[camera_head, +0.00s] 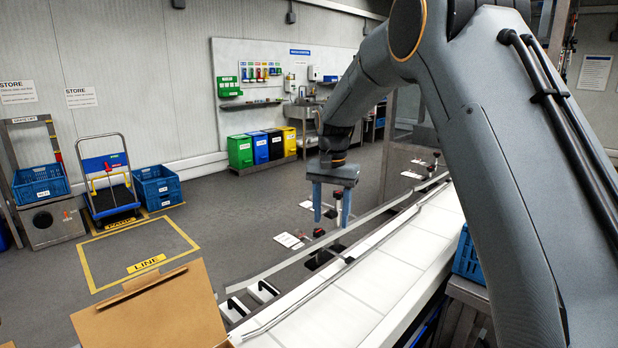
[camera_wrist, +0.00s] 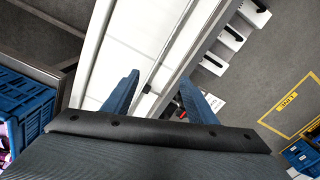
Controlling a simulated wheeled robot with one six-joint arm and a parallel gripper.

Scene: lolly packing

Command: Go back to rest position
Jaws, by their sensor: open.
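My gripper (camera_head: 332,205) hangs from my raised arm with its two blue fingers pointing down, above the far side of the white conveyor (camera_head: 408,253). The fingers are apart with nothing between them. In the wrist view my gripper (camera_wrist: 158,97) also shows spread blue fingers, with the conveyor's white surface and edge rail (camera_wrist: 170,45) below. No lolly is in the gripper.
An open cardboard box (camera_head: 150,312) stands at the front left. A blue crate (camera_head: 468,258) is right of the conveyor; in the wrist view the blue crate (camera_wrist: 38,102) holds wrapped items. Small white blocks (camera_head: 262,291) line the conveyor's left side. The floor beyond is mostly clear.

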